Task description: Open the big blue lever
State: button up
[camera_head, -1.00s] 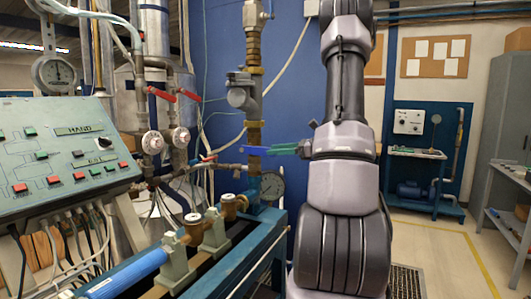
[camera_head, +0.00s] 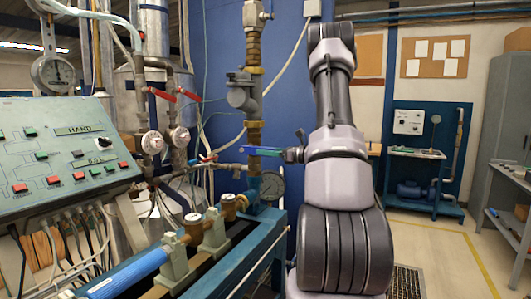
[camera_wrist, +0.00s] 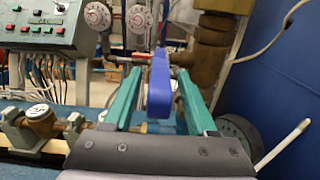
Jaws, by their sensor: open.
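The big blue lever (camera_wrist: 160,88) stands in the middle of the wrist view, its long handle pointing toward my gripper. In the head view, the blue lever (camera_head: 248,149) is on the brass vertical pipe, partly overlapped by my gripper. My gripper (camera_wrist: 157,76) is open, with one green finger on each side of the lever. Gaps show between the lever and both fingers, so it is not gripped. In the head view, my gripper (camera_head: 266,152) reaches in from the right at the lever's height.
A round gauge (camera_head: 270,185) sits just below the lever, near the pipe. Red-handled valves (camera_head: 162,94) and pipework are to the left. A control panel (camera_head: 65,150) is at far left. A blue bench with brass meters (camera_head: 228,205) lies below. A blue wall is behind.

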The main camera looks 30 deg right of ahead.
jog(key=shift+w+a, duration=0.2)
jog(key=shift+w, duration=0.05)
grip_shut()
dwell(1.4)
